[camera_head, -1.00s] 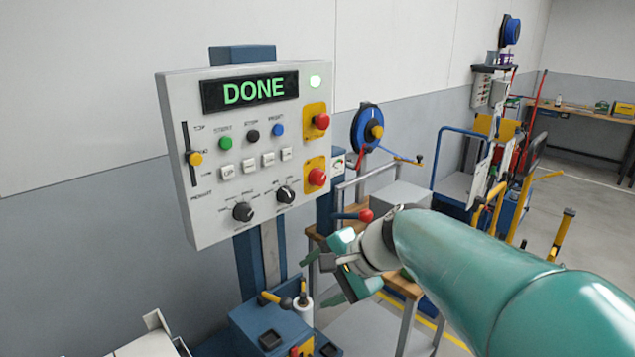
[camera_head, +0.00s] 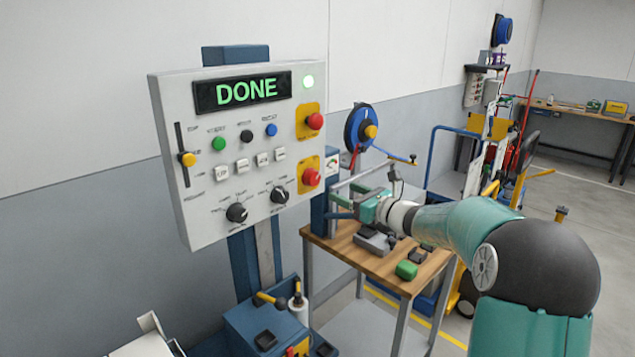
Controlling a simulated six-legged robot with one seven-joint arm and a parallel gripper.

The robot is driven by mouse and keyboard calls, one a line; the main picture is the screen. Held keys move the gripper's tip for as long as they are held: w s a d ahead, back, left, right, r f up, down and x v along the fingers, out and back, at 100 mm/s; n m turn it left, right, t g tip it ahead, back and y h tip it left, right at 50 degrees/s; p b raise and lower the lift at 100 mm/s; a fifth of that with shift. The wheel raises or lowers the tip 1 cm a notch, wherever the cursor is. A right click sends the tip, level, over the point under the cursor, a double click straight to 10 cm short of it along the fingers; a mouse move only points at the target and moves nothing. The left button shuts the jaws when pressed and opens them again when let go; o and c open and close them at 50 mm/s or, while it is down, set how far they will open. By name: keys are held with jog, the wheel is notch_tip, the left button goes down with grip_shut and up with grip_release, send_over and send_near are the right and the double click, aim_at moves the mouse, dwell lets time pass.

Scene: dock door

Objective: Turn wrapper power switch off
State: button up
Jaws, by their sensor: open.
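A light grey control panel (camera_head: 205,215) hangs on a blue post and its display (camera_head: 243,92) reads DONE in green. Two black rotary knobs (camera_head: 237,213) are along the bottom. The labels are too small to read, so I cannot tell which control is the wrapper power switch. My gripper (camera_head: 338,202) is open and empty, right of the panel's lower right edge, its fingers pointing left.
A wooden-topped table (camera_head: 405,282) with small dark items and a green block (camera_head: 406,270) stands under my arm. A blue reel (camera_head: 361,128) is behind the panel. A blue machine base (camera_head: 245,318) with levers is below.

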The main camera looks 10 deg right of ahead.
aim_at(316, 180)
jog(key=x, duration=1.1)
jog(key=shift+w+a, duration=0.1)
jog(key=shift+w, duration=0.1)
jog(key=c, duration=1)
